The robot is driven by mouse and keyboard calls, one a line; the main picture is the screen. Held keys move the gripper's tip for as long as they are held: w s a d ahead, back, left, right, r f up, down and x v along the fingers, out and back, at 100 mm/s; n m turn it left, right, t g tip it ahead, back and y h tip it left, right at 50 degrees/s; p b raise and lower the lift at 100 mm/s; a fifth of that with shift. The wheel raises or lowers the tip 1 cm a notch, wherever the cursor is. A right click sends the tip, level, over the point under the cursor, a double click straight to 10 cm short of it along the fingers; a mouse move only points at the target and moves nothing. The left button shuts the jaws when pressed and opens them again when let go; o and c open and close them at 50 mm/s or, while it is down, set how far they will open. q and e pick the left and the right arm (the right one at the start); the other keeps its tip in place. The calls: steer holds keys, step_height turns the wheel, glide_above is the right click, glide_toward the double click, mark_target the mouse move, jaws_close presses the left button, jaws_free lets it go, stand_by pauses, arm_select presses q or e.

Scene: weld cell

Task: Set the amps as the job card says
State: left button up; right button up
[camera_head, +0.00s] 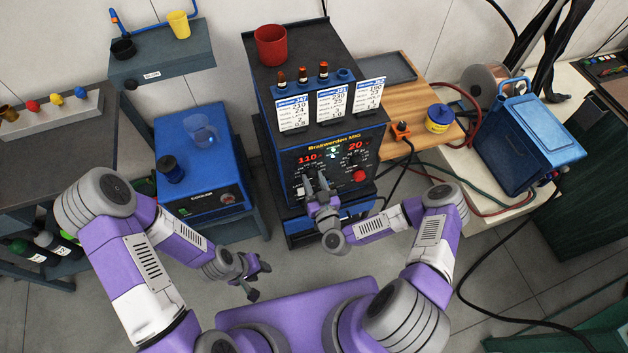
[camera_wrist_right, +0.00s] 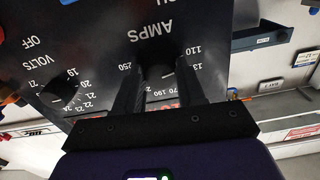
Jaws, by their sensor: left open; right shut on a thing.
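The welder (camera_head: 300,148) stands in the middle of the head view. Its red displays read 110 on the left and 20 on the right. My right gripper (camera_head: 316,184) is at the panel below the 110 display. In the right wrist view the panel is upside down, and my right fingers (camera_wrist_right: 162,75) are shut on the amps knob (camera_wrist_right: 157,74), mostly hidden between them. The volts knob (camera_wrist_right: 65,90) is beside it. My left gripper (camera_head: 252,276) is open and empty, low over the floor.
A red cup (camera_head: 271,45) and several small fittings stand on the welder top. A blue cooler (camera_head: 200,150) with a clear jug (camera_head: 201,131) is to the left. A wooden bench top (camera_head: 405,98) and a blue container (camera_head: 528,135) are to the right.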

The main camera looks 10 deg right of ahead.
steer(key=m, duration=0.5)
steer(key=shift+m, duration=0.4)
steer(key=m+b, duration=0.1)
steer(key=m, duration=0.4)
steer(key=m+b, duration=0.2)
steer(key=m, duration=0.4)
steer(key=shift+m, duration=0.4)
steer(key=m+b, duration=0.1)
steer(key=m, duration=0.4)
steer(key=shift+r+b, duration=0.15)
steer(key=shift+b, duration=0.2)
steer(key=shift+m, duration=0.4)
steer(key=o, duration=1)
steer(key=shift+a, duration=0.1)
steer(key=shift+o, duration=0.2)
